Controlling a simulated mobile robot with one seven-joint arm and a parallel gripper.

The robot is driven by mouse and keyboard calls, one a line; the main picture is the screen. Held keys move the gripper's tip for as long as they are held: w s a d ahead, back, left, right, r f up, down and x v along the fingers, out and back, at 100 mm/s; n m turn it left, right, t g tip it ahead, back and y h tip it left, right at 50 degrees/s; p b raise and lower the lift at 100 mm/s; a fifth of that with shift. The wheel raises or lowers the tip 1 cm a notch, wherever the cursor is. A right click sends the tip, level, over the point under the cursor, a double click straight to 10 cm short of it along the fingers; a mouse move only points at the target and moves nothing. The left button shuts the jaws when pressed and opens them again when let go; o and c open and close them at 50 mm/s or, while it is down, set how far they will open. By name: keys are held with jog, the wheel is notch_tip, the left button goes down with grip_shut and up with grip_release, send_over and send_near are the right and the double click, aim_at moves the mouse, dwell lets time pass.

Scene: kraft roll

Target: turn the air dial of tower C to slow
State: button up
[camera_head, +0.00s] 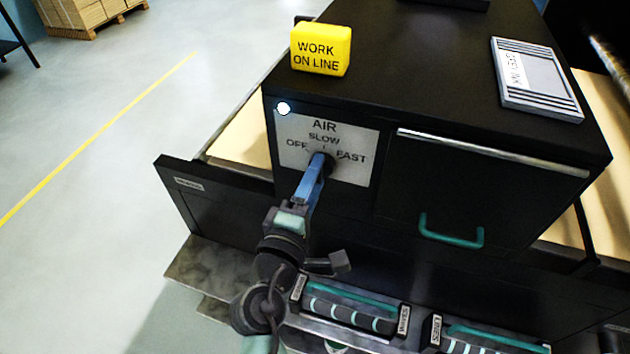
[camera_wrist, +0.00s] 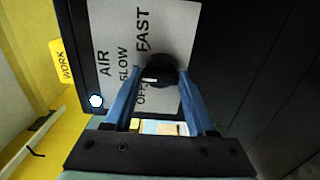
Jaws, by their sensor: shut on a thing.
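The air dial (camera_wrist: 158,68) is a dark round knob on a white plate (camera_head: 350,173) marked OFF, SLOW and FAST. The plate is on the front of a black cabinet (camera_head: 450,100). My gripper (camera_head: 319,160) reaches up to the dial from the front, and its blue fingers hide most of it in the head view. In the wrist view my gripper (camera_wrist: 161,78) has one finger on each side of the dial, shut on it. A small white mark on the dial lies on the side toward OFF and SLOW; its exact setting is hard to tell. No tower letter is readable.
A white lamp (camera_head: 283,108) glows at the plate's upper left corner. A yellow WORK ON LINE block (camera_head: 321,49) and a grey labelled panel (camera_head: 537,78) lie on the cabinet top. A green handle (camera_head: 450,235) sticks out right of the dial. Handled cases stand below.

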dwell(0.4)
jog(key=o, duration=1.4)
jog(key=shift+c, duration=0.2)
jog(key=b+v, duration=0.3)
jog(key=v, duration=1)
jog(key=shift+b, duration=0.3)
